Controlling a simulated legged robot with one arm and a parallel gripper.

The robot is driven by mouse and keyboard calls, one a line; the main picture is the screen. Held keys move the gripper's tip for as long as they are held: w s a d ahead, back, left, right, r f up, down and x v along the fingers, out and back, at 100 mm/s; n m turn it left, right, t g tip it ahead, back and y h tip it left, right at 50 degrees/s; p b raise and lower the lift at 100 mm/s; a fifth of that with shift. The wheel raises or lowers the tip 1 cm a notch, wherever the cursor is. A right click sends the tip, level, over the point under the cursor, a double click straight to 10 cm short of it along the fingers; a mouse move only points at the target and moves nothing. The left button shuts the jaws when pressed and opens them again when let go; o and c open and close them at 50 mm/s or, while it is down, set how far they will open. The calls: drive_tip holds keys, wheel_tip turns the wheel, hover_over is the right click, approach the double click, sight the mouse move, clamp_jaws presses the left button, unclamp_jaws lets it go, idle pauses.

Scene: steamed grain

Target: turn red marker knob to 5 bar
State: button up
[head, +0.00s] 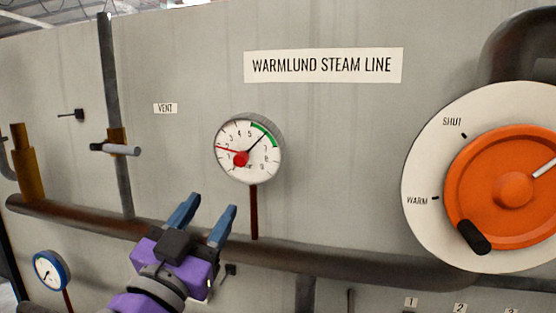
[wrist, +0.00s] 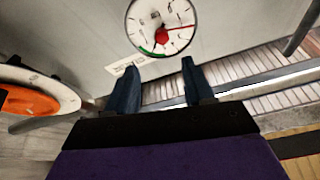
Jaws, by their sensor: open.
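The pressure gauge (head: 249,149) is on the grey panel in the middle of the head view, a white dial with a green arc at its upper right. Its red marker knob (head: 241,159) sits near the dial's centre, with a red pointer reaching left to near 2. A black needle points up and right toward the green arc. In the wrist view the gauge (wrist: 160,25) is tilted, at the top, with the red knob (wrist: 162,37) visible. My gripper (head: 209,208) has blue fingers, open and empty, below and left of the gauge, apart from it.
A large orange handwheel (head: 490,205) on a white plate stands at the right. A brown pipe (head: 350,265) runs below the gauge. A blue-rimmed gauge (head: 50,271) is at the lower left. A grey-handled valve (head: 116,149) is on the left pipe. The panel around the gauge is clear.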

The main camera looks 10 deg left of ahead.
sight(239, 162)
drive_tip(key=p+x, duration=0.1)
drive_tip(key=x, duration=1.1)
drive_tip(key=shift+w+a+r+p, duration=0.1)
drive_tip(key=shift+w+a+p, duration=0.05)
drive_tip(key=shift+w+p, duration=0.2)
drive_tip(key=shift+a, duration=0.1)
drive_tip(key=shift+a, duration=0.1)
drive_tip(key=shift+c, duration=0.3)
drive_tip(key=shift+c, duration=0.7)
clamp_jaws()
